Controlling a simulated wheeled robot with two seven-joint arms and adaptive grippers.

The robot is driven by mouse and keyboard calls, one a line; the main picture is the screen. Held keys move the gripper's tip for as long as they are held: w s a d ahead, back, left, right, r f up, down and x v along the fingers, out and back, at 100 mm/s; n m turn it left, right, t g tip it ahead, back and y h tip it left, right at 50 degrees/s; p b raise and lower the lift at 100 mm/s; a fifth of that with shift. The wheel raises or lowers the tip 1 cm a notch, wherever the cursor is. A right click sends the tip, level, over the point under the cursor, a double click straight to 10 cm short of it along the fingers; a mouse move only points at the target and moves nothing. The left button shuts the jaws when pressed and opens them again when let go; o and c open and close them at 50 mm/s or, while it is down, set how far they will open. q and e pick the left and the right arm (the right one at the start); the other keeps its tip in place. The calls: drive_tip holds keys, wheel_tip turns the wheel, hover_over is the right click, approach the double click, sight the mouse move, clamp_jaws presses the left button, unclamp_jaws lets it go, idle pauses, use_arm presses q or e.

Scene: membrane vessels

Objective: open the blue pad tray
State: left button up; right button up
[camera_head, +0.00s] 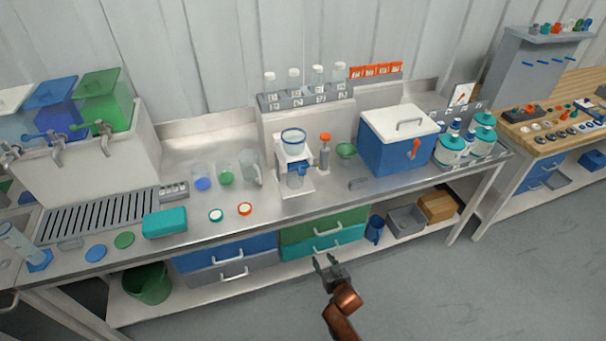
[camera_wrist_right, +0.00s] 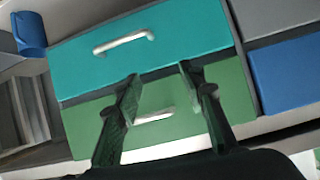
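The blue drawer (camera_head: 215,250) sits under the bench, above a grey drawer, and appears shut. Its blue front also shows at the right edge of the wrist view (camera_wrist_right: 286,75); no handle of it shows there. My right gripper (camera_head: 325,262) is open and empty, in front of the green and teal drawers, to the right of the blue one. In the wrist view my right gripper (camera_wrist_right: 158,73) has its fingers apart, with the green drawer's handle (camera_wrist_right: 153,116) seen between them. I cannot tell its exact distance from the handle. My left gripper is not in view.
The green drawer (camera_head: 300,232) is above the teal drawer (camera_head: 345,238); both appear shut. A green bin (camera_head: 147,284) stands left of the drawers, and a blue jug (camera_head: 375,229) and grey bin (camera_head: 404,220) to their right. The floor in front is clear.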

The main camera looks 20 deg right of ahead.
drive_tip(key=w+r+t, duration=0.1)
drive_tip(key=w+r, duration=0.1)
drive_tip(key=r, duration=0.4)
drive_tip(key=w+a+r+t, duration=0.1)
drive_tip(key=w+r, duration=0.1)
drive_tip(key=r, duration=0.4)
drive_tip(key=w+a+r+t, duration=0.1)
drive_tip(key=w+r, duration=0.2)
drive_tip(key=r, duration=0.3)
drive_tip(key=shift+r+m+p, duration=0.15)
drive_tip(key=shift+m+p, duration=0.15)
drive_tip(key=shift+p, duration=0.1)
drive_tip(key=m+t, duration=0.1)
drive_tip(key=t, duration=0.2)
approach(302, 174)
drive_tip(key=w, duration=0.8)
drive_tip(key=shift+w, duration=0.6)
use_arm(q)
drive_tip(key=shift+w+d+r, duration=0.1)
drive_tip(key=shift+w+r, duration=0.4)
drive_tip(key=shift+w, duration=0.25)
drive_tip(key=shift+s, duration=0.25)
use_arm(e)
clamp_jaws()
